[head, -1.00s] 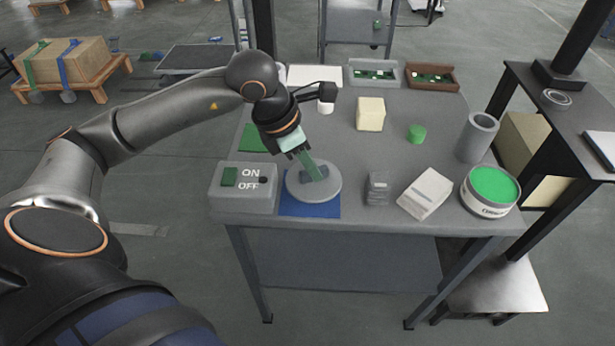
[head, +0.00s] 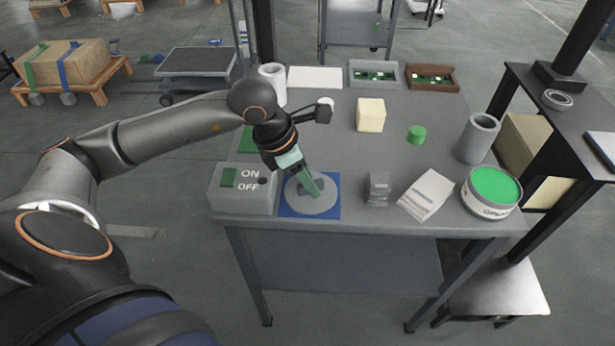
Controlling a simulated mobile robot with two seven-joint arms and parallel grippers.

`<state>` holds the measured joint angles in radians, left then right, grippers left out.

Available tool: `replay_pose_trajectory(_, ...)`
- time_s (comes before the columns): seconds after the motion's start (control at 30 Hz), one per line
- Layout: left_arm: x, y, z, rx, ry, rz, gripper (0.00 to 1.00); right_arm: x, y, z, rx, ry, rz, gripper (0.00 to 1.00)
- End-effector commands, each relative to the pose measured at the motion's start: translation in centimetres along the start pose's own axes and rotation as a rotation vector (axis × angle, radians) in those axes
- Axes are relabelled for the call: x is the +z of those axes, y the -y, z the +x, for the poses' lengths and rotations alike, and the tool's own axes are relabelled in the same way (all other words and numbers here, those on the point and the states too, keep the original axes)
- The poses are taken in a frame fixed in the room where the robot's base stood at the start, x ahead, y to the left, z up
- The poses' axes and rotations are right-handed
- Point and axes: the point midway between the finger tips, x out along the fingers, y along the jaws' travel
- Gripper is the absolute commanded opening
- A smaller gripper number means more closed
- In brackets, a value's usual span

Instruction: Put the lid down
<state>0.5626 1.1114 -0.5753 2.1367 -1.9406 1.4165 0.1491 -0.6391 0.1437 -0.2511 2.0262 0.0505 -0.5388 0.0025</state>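The lid (head: 322,205) is a grey disc with a darker knob on top. It lies over the blue square (head: 288,212) near the table's front edge and looks flat, with blue showing around it. My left gripper (head: 314,188) reaches down from the upper left, its green fingers at the knob. They look shut on the knob, which they partly hide. My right gripper is not in view.
The ON/OFF switch box (head: 243,199) stands close left of the lid. A small grey block (head: 378,189), a white box (head: 427,194) and a green-topped can (head: 491,191) stand to the right. The table (head: 345,150) has free room behind the lid.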

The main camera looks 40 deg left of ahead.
Motion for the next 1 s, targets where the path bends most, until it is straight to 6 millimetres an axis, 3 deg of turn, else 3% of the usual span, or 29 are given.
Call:
replay_pose_trajectory(0.27,0.0,0.0,0.0,0.000,0.000,0.000,0.50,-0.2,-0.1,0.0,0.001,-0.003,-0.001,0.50)
replay_pose_trajectory(0.43,0.2,-0.1,-1.0,0.002,0.001,0.000,0.50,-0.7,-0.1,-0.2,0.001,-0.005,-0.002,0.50)
replay_pose_trajectory(0.8,0.2,-0.1,-8.8,0.005,0.002,0.000,0.50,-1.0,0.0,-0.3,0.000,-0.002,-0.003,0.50)
replay_pose_trajectory(1.0,0.2,-0.1,-11.6,0.002,0.001,-0.001,0.50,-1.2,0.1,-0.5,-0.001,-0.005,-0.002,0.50)
